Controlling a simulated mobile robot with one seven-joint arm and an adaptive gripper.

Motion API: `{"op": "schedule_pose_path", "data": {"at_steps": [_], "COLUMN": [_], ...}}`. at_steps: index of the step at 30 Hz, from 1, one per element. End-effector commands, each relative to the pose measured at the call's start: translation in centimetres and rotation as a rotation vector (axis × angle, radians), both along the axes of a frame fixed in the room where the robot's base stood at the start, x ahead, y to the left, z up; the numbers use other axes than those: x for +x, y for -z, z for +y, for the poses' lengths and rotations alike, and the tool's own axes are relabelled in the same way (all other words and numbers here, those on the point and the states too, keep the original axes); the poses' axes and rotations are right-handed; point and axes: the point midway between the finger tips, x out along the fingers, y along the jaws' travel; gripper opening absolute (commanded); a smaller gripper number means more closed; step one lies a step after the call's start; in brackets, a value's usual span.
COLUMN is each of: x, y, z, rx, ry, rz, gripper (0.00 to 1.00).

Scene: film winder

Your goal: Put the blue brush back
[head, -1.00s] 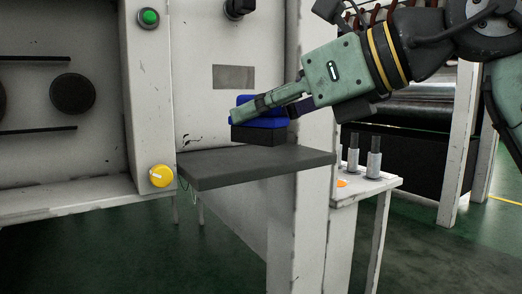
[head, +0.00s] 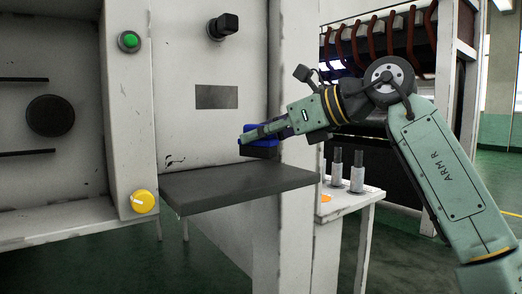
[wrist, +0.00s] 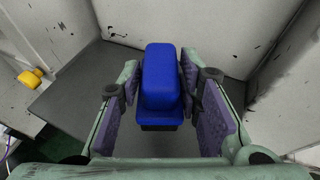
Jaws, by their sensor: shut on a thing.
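The blue brush (head: 259,135) has a rounded blue top and a dark lower part. In the head view it is partly hidden behind my gripper (head: 258,133), which is shut on it. In the wrist view the blue brush (wrist: 162,80) stands between the two purple-padded fingers of my gripper (wrist: 160,92). The brush appears a little above the dark grey shelf (head: 225,188), near its back right part. The shelf also spreads out beneath it in the wrist view (wrist: 75,90).
The white machine panel (head: 190,130) rises behind the shelf. It carries a green button (head: 129,41), a black knob (head: 223,26) and a yellow knob (head: 143,201). A white post (head: 297,225) stands right of the shelf, with a small table (head: 352,200) bearing grey cylinders beyond it.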

Motion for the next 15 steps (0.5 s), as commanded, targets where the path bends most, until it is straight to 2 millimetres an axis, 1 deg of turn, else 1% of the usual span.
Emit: {"op": "schedule_pose_path", "data": {"at_steps": [3, 6, 15], "x": [0.0, -0.1, -0.1], "y": [1.9, 3.1, 3.3], "z": [-0.1, 0.0, 0.0], "rx": [0.002, 0.001, 0.001], "ry": [0.000, 0.000, -0.001], "rz": [0.001, 0.002, 0.001], "gripper": [0.07, 0.07, 0.07]}}
